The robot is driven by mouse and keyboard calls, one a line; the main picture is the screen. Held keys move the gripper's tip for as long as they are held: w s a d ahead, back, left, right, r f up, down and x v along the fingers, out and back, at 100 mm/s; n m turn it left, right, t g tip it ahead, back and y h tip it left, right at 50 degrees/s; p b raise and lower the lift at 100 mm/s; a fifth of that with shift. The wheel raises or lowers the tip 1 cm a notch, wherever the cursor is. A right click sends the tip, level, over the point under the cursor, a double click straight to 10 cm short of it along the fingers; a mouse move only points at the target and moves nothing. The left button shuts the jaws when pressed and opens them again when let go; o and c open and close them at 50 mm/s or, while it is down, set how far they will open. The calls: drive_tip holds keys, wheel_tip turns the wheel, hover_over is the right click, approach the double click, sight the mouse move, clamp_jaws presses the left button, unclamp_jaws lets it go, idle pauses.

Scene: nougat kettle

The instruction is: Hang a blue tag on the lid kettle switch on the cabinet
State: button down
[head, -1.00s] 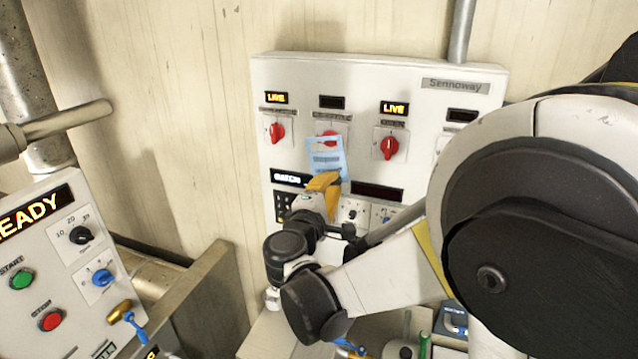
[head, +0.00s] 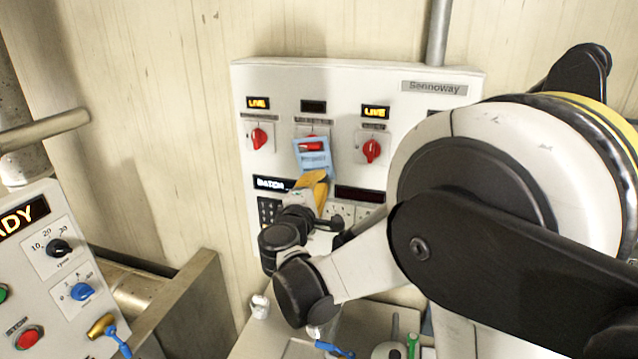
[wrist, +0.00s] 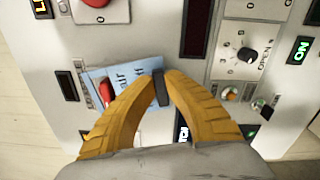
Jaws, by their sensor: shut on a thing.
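The blue tag (head: 316,161) is at the second red switch (head: 311,143) from the left on the white cabinet. The display above this switch is dark, and its label is too small to read. The tag's top opening overlaps the red knob; I cannot tell whether it is around the knob or just in front. My gripper (head: 319,178), with yellow fingers, is shut on the tag's lower end.
Red switches stand left (head: 259,138) and right (head: 372,150), both under lit LIVE displays. A control panel (head: 50,275) stands at the left. A bench below holds small tools, including a blue-handled one (head: 333,348).

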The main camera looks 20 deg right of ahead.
idle(0.3)
drive_tip(key=c, duration=1.4)
unclamp_jaws()
drive_tip(key=shift+d, duration=0.15)
drive_tip(key=shift+c, duration=0.2)
